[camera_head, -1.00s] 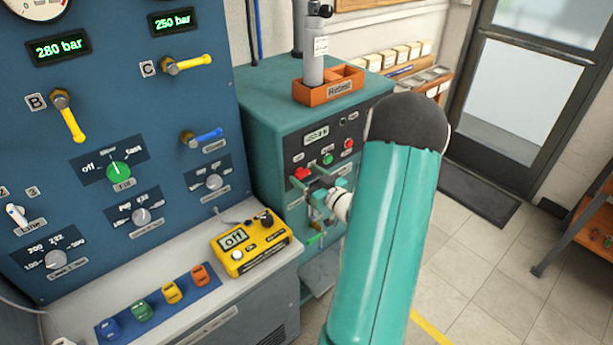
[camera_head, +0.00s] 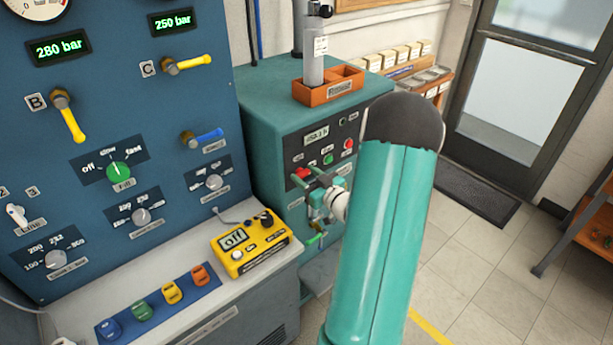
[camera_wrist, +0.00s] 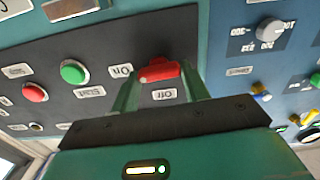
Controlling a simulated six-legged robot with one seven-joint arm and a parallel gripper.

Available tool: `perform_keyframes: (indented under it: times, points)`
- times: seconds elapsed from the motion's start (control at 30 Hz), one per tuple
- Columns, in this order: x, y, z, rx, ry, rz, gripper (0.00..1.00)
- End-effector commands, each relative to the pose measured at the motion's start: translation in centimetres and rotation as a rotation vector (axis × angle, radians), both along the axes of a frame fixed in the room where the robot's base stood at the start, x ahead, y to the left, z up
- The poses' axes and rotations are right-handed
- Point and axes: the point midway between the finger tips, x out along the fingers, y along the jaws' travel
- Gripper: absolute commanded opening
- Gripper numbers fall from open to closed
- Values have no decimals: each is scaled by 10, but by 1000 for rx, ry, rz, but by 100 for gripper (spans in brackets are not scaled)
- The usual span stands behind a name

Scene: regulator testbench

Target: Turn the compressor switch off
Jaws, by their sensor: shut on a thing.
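The compressor switch is a small red knob (camera_wrist: 158,70) on the dark panel of the teal cabinet. In the wrist view it sits between the fingers of my gripper (camera_wrist: 158,82), with an "On" label to its left and an "Off" label just below it. My gripper is shut on the knob. Which label the knob points to is hard to tell. In the head view the red knob (camera_head: 301,173) shows just past the fingertips of my gripper (camera_head: 309,180), partly covered by them.
A green button (camera_wrist: 73,72) and a red button (camera_wrist: 35,92) are beside the switch. The teal cabinet (camera_head: 262,90) carries an orange tray (camera_head: 318,97) with a grey cylinder. A blue panel (camera_head: 100,100) with valves and a yellow meter (camera_head: 238,258) stand to the left. Open floor is on the right.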

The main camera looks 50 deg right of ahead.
Motion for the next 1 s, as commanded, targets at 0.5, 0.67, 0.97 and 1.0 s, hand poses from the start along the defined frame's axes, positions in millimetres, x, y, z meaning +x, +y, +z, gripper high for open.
perform_keyframes:
  times: [0.5,0.67,0.97,1.0]
  points:
    - [0,2,-1,-397,44,1,23]
    - [1,3,-2,-547,62,2,23]
    - [0,4,-3,-831,94,1,23]
    - [0,4,-3,-869,98,1,23]
